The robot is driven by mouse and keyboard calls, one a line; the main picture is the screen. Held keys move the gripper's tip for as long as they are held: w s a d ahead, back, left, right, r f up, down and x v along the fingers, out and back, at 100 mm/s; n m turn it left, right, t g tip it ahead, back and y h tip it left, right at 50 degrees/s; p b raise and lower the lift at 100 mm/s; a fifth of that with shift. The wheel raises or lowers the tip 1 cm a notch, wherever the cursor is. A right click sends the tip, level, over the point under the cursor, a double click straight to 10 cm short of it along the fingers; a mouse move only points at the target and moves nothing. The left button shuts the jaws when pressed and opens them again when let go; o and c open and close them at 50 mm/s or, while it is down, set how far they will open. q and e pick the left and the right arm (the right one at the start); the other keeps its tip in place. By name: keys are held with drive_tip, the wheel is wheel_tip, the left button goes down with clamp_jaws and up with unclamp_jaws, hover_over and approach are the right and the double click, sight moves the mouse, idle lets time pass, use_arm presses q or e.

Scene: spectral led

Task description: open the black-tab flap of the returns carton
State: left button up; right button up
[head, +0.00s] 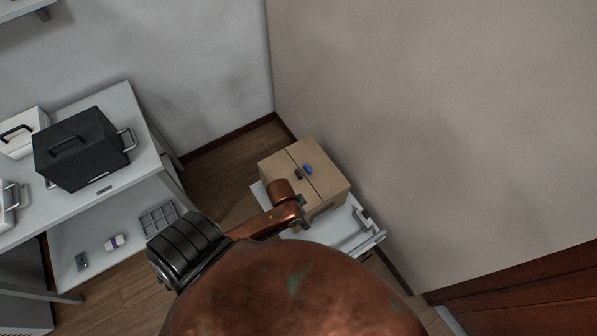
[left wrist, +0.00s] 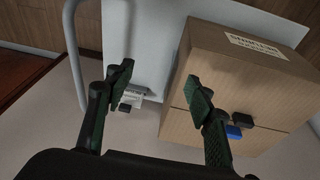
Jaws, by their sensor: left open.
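The returns carton (head: 332,181) is a brown box on a white cart, with its two top flaps lying flat and a seam between them. The black tab (head: 298,174) is left of the seam and the blue tab (head: 308,169) right of it. In the left wrist view the carton (left wrist: 215,62) fills the right side, with a printed label, the black tab (left wrist: 243,121) and blue tab (left wrist: 234,132). My left gripper (left wrist: 160,84) is open and empty. One finger overlaps the carton beside the black tab; the other is past its edge. Contact cannot be told. My right gripper is not seen.
The white cart (head: 352,240) stands near the wall and has a rail handle (left wrist: 73,55). A small labelled item (left wrist: 133,97) shows near the cart's edge. At left, a grey shelf table (head: 135,110) bears a black lidded box (head: 80,148). A brown door is at lower right.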

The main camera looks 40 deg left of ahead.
use_arm(q)
drive_tip(key=shift+m+g+y, duration=0.3)
drive_tip(key=shift+m+g, duration=0.3)
drive_tip(key=shift+g, duration=0.3)
drive_tip(key=w+a+f, duration=0.1)
drive_tip(key=w, duration=0.2)
drive_tip(key=w+a, duration=0.2)
drive_tip(key=w, duration=0.1)
drive_tip(key=w+a+f, duration=0.1)
drive_tip(key=w+a, duration=0.1)
drive_tip(key=w, duration=0.1)
drive_tip(key=shift+w+a+f, duration=0.15)
drive_tip(key=shift+w+f, duration=0.15)
drive_tip(key=shift+w, duration=0.05)
wheel_tip(320, 180, up, 3)
drive_tip(key=n+y, duration=0.1)
drive_tip(key=n, duration=0.1)
hover_over(298, 173)
drive_tip(key=shift+s+d+r+g, duration=0.1)
drive_tip(key=shift+d+r+g, duration=0.05)
drive_tip(key=shift+d+g, duration=0.2)
drive_tip(key=shift+w+a, duration=0.2)
drive_tip(key=shift+a, duration=0.15)
wheel_tip(298, 173, down, 7)
drive_tip(key=shift+f+b, duration=0.2)
drive_tip(key=shift+b, duration=0.9)
drive_tip(key=shift+c, duration=0.2)
clamp_jaws()
